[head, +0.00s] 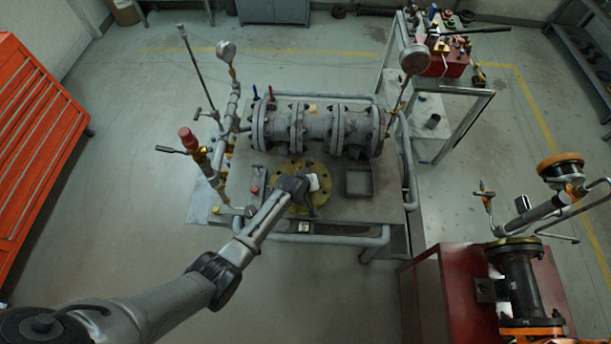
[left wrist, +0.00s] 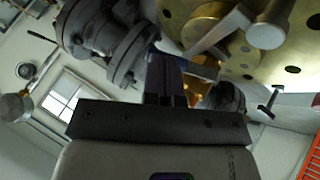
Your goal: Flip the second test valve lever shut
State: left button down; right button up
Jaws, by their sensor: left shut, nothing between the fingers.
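The grey flanged valve assembly (head: 318,130) lies across the bench. My left gripper (head: 318,188) is in front of the assembly, over the yellow round flange plate (head: 291,182), apart from those levers. In the left wrist view its fingers (left wrist: 166,75) are together and empty, with grey flanges (left wrist: 108,38) beyond them. My right gripper is not in view.
A pipe with a red-capped fitting (head: 188,138) and a gauge (head: 226,50) rises at the bench's left. Another gauge (head: 414,59) stands at its right. A square tray (head: 359,182) lies on the bench. A red cabinet (head: 440,295) with a pump is at lower right.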

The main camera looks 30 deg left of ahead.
pick_arm(q)
jog(key=shift+f, duration=0.1)
dwell(0.3)
jog(key=shift+s+a+f, duration=0.3)
jog(key=shift+a, duration=0.3)
jog(key=d+p+v, duration=0.1)
jog(key=p+v, duration=0.2)
jog(key=v, duration=0.3)
jog(key=w+d+r+p+v, duration=0.1)
jog(key=p+v, duration=0.1)
jog(key=v, duration=0.5)
jog(key=shift+s+d+r+p, duration=0.15)
jog(key=shift+d+r+p, duration=0.15)
jog(key=shift+r+p, duration=0.1)
dwell(0.5)
